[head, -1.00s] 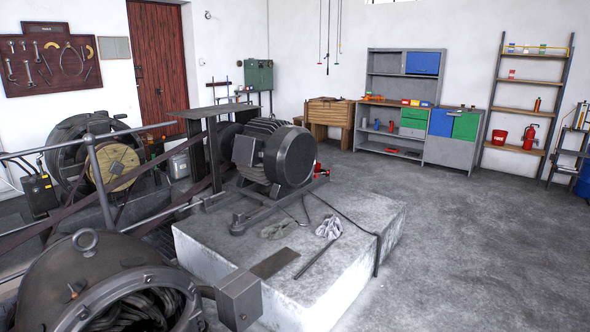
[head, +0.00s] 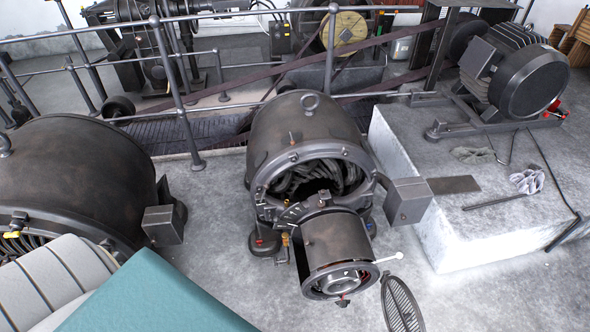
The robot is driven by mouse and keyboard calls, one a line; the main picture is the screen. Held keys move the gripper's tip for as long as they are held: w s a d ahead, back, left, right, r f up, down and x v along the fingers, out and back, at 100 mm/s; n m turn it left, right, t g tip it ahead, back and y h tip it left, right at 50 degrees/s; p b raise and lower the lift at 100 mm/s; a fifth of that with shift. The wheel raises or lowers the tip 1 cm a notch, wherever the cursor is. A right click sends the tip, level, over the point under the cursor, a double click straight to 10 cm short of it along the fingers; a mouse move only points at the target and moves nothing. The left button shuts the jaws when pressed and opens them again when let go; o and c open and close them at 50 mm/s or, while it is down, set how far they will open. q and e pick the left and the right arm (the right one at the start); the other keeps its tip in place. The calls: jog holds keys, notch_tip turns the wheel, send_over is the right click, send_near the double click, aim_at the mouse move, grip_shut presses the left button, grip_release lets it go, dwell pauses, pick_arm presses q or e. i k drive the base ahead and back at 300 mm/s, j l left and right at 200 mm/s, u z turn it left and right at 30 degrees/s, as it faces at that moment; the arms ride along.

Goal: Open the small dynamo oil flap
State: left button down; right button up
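The small dynamo (head: 300,120) stands on the floor in the middle of the head view. It has a dark rounded housing with a lifting ring on top and an open front showing coiled windings. A dark cylinder (head: 337,236) projects from its front, with a round open end and a pale lever (head: 389,258) at its right. I cannot make out which small part is the oil flap, or whether it is open. Neither of my grippers is in view.
A larger dark dynamo (head: 70,185) stands at left. A white and teal object (head: 150,295) fills the bottom left corner. A concrete plinth (head: 460,220) with a motor (head: 515,75) is at right. Railings (head: 178,90) run behind. Bare floor (head: 500,300) lies at lower right.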

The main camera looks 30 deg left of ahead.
aim_at(323, 194)
jog(key=u, duration=0.9)
